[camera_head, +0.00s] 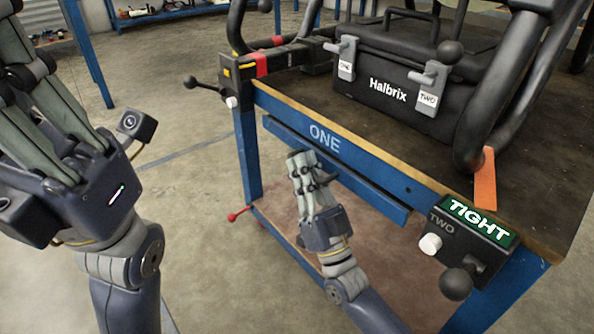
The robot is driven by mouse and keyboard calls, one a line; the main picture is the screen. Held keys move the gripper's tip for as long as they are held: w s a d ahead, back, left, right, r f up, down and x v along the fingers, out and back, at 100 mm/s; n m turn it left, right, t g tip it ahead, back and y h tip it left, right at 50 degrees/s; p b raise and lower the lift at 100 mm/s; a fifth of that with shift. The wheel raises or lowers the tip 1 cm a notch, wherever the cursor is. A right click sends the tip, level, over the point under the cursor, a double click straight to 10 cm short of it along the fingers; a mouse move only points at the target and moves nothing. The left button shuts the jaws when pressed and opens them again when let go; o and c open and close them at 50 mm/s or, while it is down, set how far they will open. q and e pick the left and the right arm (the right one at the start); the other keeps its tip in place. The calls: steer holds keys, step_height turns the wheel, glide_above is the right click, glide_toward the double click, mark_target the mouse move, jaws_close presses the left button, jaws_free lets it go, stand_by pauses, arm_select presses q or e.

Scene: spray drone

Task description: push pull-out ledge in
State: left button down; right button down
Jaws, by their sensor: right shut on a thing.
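The pull-out ledge (375,194) is a long blue bar below the front edge of the workbench, under the white word ONE. It stands out a little from the bench front. My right gripper (301,160) reaches up from below to the middle of the ledge and is shut on it. Its fingers hide part of the ledge. My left gripper (35,75) is large and close at the left, well away from the bench. Its fingers point up and its fingertips lie at or past the frame edge, so its opening cannot be told.
The bench top (370,130) carries a black Halbrix case (385,75) inside a black tubular frame. A black box with a green TIGHT sign (480,220) and ball lever (457,283) sits at the near right corner. A red lever (238,214) sticks out low left.

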steer(key=shift+w+d, duration=0.2)
steer(key=c, duration=2)
jaws_free()
steer(key=shift+d, duration=0.1)
steer(key=shift+o, duration=0.2)
steer(key=shift+f, duration=0.1)
steer(key=v, duration=1.2)
